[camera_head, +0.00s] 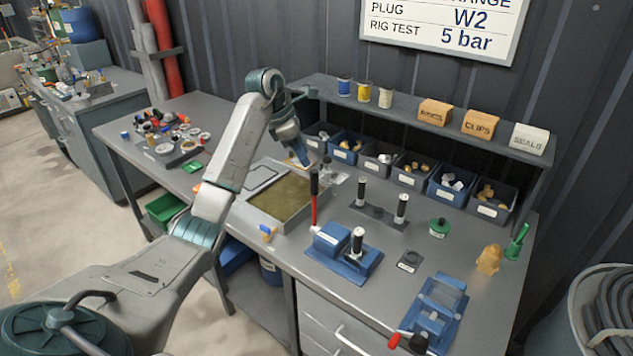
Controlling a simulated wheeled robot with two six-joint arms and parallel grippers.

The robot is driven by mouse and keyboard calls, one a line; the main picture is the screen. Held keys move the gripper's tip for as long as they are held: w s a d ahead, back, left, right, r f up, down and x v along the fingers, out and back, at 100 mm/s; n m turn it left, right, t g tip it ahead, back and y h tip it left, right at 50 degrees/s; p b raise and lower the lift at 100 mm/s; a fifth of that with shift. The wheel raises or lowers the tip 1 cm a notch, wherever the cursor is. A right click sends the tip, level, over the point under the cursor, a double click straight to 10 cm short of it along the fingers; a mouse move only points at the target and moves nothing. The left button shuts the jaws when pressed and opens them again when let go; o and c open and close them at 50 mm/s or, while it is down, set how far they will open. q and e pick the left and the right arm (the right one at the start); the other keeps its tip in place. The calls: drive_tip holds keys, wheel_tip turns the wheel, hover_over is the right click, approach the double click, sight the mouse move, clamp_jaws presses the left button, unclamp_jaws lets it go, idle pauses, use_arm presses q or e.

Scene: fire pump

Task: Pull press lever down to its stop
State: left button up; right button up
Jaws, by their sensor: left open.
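A red lever with a black grip (314,188) stands upright at the left end of a blue device (335,238) on the bench; it looks like the press lever. The blue device also carries a black-and-white upright handle (357,242). My left gripper (304,160) is just above and slightly left of the lever's black grip in the picture. It is open and holds nothing that I can see. I cannot tell the exact gap between it and the grip. My right gripper is not in view.
A shallow tray (283,198) lies left of the lever. Behind stand several parts bins (412,172) under a shelf (400,112). Two upright handles on a dark plate (379,213) stand to the right. A blue fixture (436,308) with a red-and-black handle lies at the front right.

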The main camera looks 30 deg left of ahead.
sight(317, 190)
use_arm(q)
drive_tip(key=b+x, duration=0.7)
drive_tip(key=x, duration=0.1)
drive_tip(key=shift+a+f, duration=0.1)
drive_tip(key=shift+f, duration=0.1)
drive_tip(key=shift+w+d+f+p, duration=0.2)
drive_tip(key=shift+d+f+p, duration=0.1)
drive_tip(key=shift+f+p, duration=0.25)
drive_tip(key=shift+d+f, duration=0.1)
drive_tip(key=shift+f, duration=0.4)
drive_tip(key=shift+w, duration=0.1)
clamp_jaws()
